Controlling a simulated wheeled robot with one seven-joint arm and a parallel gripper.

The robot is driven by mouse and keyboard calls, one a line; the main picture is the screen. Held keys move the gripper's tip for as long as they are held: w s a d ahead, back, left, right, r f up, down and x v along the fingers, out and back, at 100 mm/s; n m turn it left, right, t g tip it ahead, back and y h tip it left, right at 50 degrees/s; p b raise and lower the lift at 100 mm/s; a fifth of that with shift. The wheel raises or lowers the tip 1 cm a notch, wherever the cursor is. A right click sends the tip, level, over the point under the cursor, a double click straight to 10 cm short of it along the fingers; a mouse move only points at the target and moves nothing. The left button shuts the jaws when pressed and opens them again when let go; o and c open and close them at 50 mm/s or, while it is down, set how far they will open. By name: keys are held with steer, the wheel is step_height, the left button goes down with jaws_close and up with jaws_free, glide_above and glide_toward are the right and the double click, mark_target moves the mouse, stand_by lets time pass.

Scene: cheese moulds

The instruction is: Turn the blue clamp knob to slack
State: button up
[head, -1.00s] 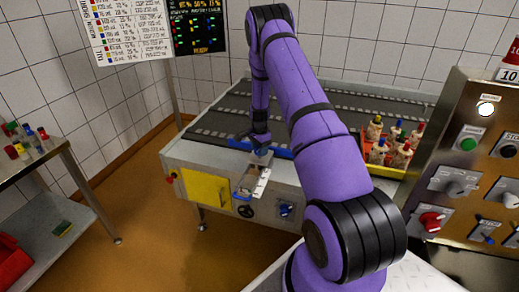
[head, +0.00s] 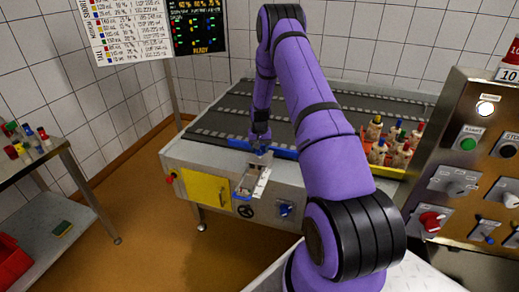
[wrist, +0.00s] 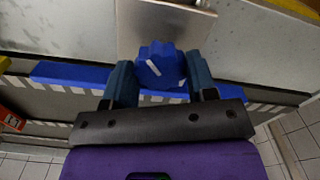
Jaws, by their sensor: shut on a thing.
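The blue clamp knob (wrist: 160,66) has a lobed rim and a slanted white mark on its face. In the wrist view it sits beside a metal plate (wrist: 165,25). My gripper (wrist: 160,80) has one finger on each side of the knob and is shut on it. In the head view my gripper (head: 261,146) is at the front edge of the conveyor machine, above a small metal bracket (head: 250,180). There I cannot clearly tell the knob from the gripper.
A blue rail (head: 284,154) runs along the machine's front edge. A second blue knob (head: 286,209) and a black handwheel (head: 245,211) are on its front.

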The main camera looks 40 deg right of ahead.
steer(key=n, duration=0.5)
steer(key=shift+n, duration=2.5)
steer(key=o, duration=0.9)
steer(key=shift+r, duration=0.1)
step_height(320, 180, up, 11)
steer(key=shift+f, duration=0.2)
steer(key=shift+r, duration=0.1)
